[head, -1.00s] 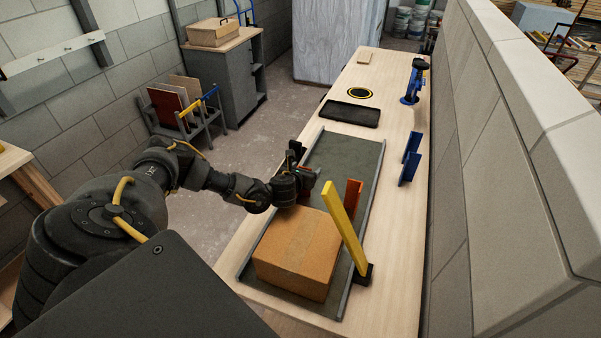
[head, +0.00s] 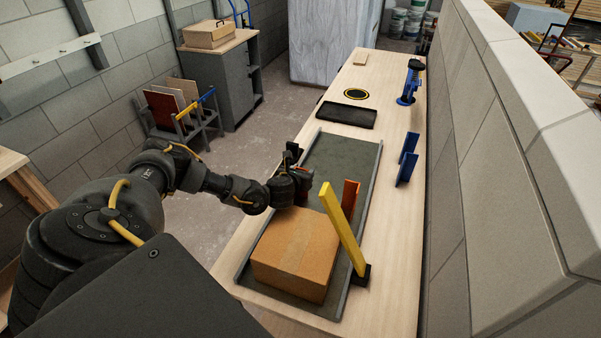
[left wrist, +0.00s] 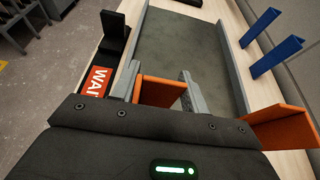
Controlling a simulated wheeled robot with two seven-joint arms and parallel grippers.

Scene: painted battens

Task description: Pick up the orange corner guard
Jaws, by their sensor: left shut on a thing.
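The orange corner guard (left wrist: 160,91) is between the two grey fingers of my left gripper (left wrist: 161,92) in the left wrist view. The fingers are shut on it. In the head view my left gripper (head: 303,186) is over the left side of the grey tray (head: 335,150), just behind the cardboard box (head: 295,255), and the held guard is mostly hidden. A second orange angled piece (head: 350,197) stands apart near the tray's right wall; it also shows at the right of the left wrist view (left wrist: 282,127). My right gripper is not in view.
A yellow batten (head: 343,229) leans up from a black base beside the box. Blue angled pieces (head: 406,168) stand right of the tray. A black upright block (left wrist: 113,35) and red label (left wrist: 95,81) are close left of the fingers. A wall (head: 500,160) borders the table's right.

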